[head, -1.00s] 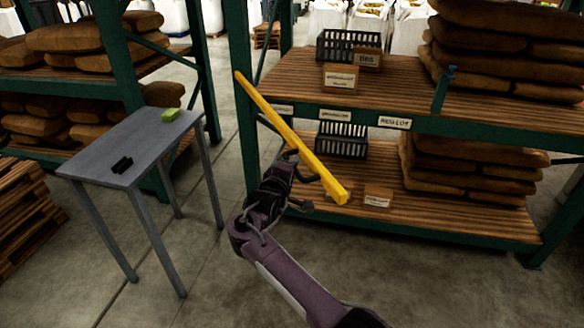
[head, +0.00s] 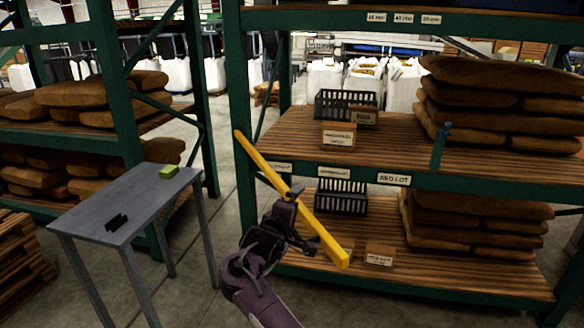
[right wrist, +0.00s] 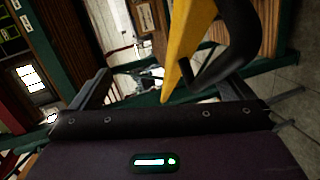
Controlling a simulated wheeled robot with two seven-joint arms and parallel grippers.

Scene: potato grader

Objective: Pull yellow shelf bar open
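The yellow shelf bar (head: 270,172) slants from the green left post of the middle shelf down to the right, ending in front of the lower shelf. My right gripper (head: 306,216) is at the bar's middle, and its dark fingers overlap the bar there. In the right wrist view the yellow bar (right wrist: 188,45) and a dark curved handle-like piece (right wrist: 238,45) come down close in front of my gripper (right wrist: 155,88). Its fingers stand apart, with the bar's end between them. Whether they touch the bar is unclear. My left gripper is out of view.
The green shelf rack with wooden boards (head: 380,160) holds brown sacks (head: 500,95), black crates (head: 345,103) and small label boxes (head: 338,136). A grey table (head: 140,208) with a green block (head: 170,171) stands left. Floor between table and rack is open.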

